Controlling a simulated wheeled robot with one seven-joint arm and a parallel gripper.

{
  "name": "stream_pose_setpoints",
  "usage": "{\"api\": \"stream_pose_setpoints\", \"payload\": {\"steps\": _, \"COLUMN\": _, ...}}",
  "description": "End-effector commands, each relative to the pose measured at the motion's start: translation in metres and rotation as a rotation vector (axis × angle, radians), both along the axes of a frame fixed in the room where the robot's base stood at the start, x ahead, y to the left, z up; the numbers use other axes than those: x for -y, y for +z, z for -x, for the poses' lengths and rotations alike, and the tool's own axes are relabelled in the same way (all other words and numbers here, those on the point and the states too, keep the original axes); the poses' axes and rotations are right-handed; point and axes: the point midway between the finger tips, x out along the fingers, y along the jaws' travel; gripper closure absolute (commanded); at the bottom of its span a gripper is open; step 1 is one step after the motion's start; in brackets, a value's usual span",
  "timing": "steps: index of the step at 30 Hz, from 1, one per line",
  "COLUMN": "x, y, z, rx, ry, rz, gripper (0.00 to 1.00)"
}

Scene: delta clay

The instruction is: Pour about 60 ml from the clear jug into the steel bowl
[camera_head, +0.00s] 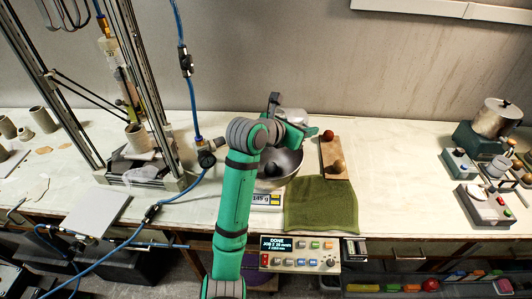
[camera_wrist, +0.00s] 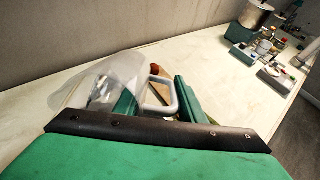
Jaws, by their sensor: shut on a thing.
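The clear jug (camera_wrist: 95,88) shows on the left of the wrist view, with its pale handle (camera_wrist: 172,108) between the two green fingers of my gripper (camera_wrist: 157,98). My gripper is shut on the jug. In the head view the jug (camera_head: 292,115) is a pale shape behind my wrist, mostly hidden. The steel bowl (camera_head: 292,166) stands below and in front of it on a scale (camera_head: 262,199) reading about 145 g. My arm covers the bowl's left part, and a dark patch shows inside. The liquid level and any stream cannot be made out.
A wooden board (camera_head: 333,155) with a red ball (camera_head: 328,135) and a brown ball (camera_head: 338,166) lies right of the bowl. A green towel (camera_head: 320,205) lies in front. A metal frame (camera_head: 150,90) stands left. A pot (camera_head: 497,118) and devices stand far right. The bench between is clear.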

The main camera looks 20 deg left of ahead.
Motion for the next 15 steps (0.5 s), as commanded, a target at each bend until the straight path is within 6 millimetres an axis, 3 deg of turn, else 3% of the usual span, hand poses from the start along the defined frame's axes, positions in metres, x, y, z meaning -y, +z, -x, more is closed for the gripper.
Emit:
{"api": "stream_pose_setpoints", "payload": {"steps": 9, "x": 0.0001, "y": 0.0012, "z": -0.0001, "rx": 0.015, "ry": 0.0, "rz": 0.004, "gripper": 1.0}}
{"api": "stream_pose_setpoints", "payload": {"steps": 15, "x": -0.0006, "y": 0.0066, "z": -0.0008, "rx": -0.118, "ry": 0.001, "rz": -0.062, "gripper": 1.0}}
